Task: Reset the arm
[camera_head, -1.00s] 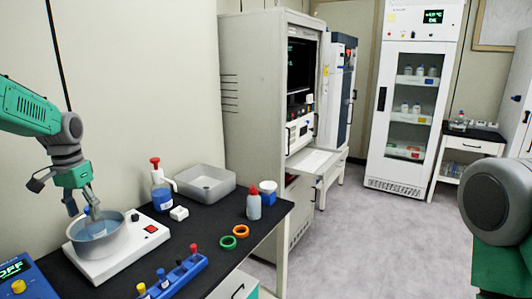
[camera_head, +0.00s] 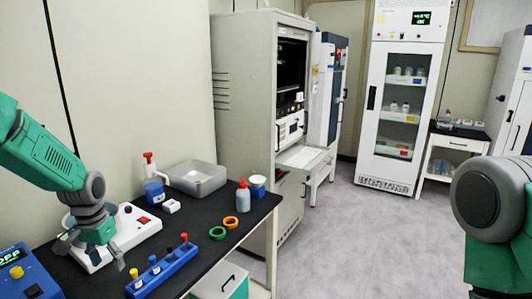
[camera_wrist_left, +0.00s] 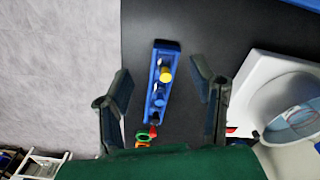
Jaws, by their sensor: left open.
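My left gripper (camera_head: 92,256) is open and empty above the front left part of the black table (camera_head: 195,235). It points down, beside a blue rack (camera_head: 163,272) that holds small tubes with yellow, black and red caps. In the left wrist view the open fingers (camera_wrist_left: 160,80) stand either side of the rack as seen from above, apart from it. My left arm partly covers the white hot-plate-like device (camera_head: 125,235) and its bowl, which shows at the right of the wrist view (camera_wrist_left: 292,120). My right gripper is out of view; only part of my right arm shows.
A blue device reading OFF (camera_head: 28,275) stands at the left edge. A wash bottle (camera_head: 153,187), grey tray (camera_head: 197,178), green ring (camera_head: 218,233), orange ring (camera_head: 230,222) and red-capped bottle (camera_head: 243,197) stand behind or right. The floor (camera_head: 335,235) right of the table is clear.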

